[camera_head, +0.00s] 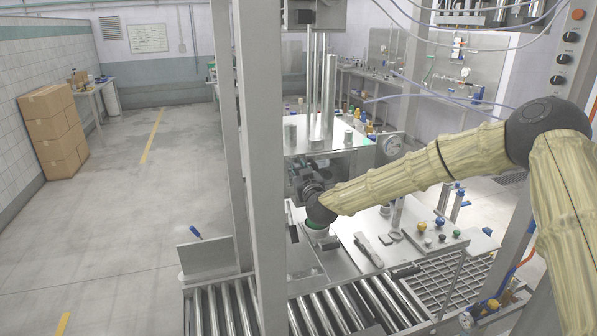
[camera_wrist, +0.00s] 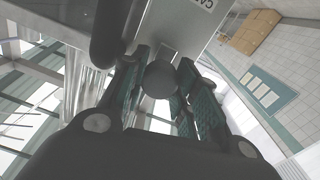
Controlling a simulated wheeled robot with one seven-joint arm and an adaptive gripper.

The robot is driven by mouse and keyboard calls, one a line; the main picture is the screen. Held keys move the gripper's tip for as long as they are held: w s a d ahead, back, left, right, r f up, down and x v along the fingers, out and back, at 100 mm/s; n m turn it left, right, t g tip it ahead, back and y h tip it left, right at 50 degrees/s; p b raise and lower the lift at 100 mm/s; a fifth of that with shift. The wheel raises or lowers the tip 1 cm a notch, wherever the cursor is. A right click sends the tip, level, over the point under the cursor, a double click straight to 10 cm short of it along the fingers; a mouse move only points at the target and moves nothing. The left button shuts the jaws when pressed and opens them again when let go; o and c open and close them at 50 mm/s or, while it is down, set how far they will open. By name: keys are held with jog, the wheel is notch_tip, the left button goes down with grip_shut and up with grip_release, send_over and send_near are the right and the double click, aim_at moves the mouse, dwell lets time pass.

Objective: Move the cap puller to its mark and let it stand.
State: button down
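My gripper (camera_head: 304,184) is at the end of the arm, over the left part of the steel filling station. In the wrist view its two fingers (camera_wrist: 162,92) with green pads stand apart, one on each side of a dark round knob (camera_wrist: 160,78). The knob fills the gap and seems to touch both pads. It is probably the top of the cap puller, whose lower part is hidden. A grey plate (camera_wrist: 180,22) with the letters "CA" is just beyond the fingertips. I cannot make out the puller's mark.
A frame post (camera_head: 258,150) stands left; rollers (camera_head: 350,305) run in front.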

notch_tip(320, 180, down, 5)
jog(key=b, duration=0.3)
jog(key=shift+b, duration=0.3)
jog(key=shift+r, duration=0.1)
jog(key=c, duration=1.3)
grip_release()
jog(key=v, duration=1.2)
jog(key=shift+d, duration=0.1)
